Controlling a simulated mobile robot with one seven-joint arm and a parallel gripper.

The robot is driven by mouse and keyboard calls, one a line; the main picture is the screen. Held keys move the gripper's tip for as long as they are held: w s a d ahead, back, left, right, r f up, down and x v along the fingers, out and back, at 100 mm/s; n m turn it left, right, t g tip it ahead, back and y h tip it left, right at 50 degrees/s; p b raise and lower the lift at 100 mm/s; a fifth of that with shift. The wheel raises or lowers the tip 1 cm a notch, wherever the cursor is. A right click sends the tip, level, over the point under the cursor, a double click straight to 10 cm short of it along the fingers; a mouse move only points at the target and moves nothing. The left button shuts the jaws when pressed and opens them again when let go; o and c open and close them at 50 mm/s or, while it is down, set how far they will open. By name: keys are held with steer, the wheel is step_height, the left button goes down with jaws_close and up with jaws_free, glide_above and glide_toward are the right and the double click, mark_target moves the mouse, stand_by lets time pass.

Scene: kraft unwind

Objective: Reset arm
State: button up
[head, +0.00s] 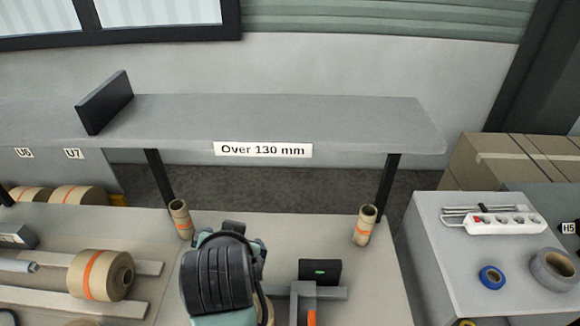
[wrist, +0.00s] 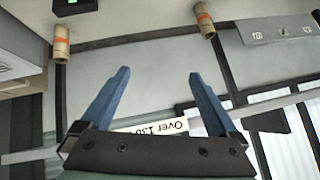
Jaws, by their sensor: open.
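My gripper (wrist: 159,74) shows in the wrist view with two blue fingers spread wide and nothing between them. In the head view my arm rises at the bottom centre, in front of the shelf, and its dark ribbed housing hides the gripper. The wrist view is turned over, with the "Over 130 mm" label (wrist: 160,127) upside down behind the fingers. Two small brown cores with orange bands stand apart from the fingers, the left core (head: 181,220) and the right core (head: 365,225) in the head view.
A grey shelf (head: 280,115) with a black divider (head: 104,102) spans the back. A kraft roll (head: 101,275) lies on rails at left. A side table (head: 440,250) holds a power strip (head: 507,222), a blue tape roll (head: 491,277) and a grey tape roll (head: 555,269). Cartons (head: 510,160) stand behind.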

steer(key=d+r+t+b, duration=0.15)
steer(key=r+t, duration=0.25)
steer(key=r, duration=0.4)
steer(key=w+d+r+n+t+b, duration=0.1)
steer(key=d+r+t, duration=0.2)
steer(key=r, duration=0.6)
steer(key=d+r+t+b, duration=0.15)
steer(key=r+t, duration=0.25)
steer(key=r, duration=0.4)
steer(key=s+d+r+n+t+h+b, duration=0.1)
steer(key=s+d+r+t, duration=0.3)
steer(key=s+r+t, duration=0.3)
steer(key=s+r, duration=0.5)
steer(key=r, duration=0.3)
steer(key=shift+t+h+b, duration=0.3)
steer(key=shift+h, duration=0.1)
steer(key=shift+a, duration=0.1)
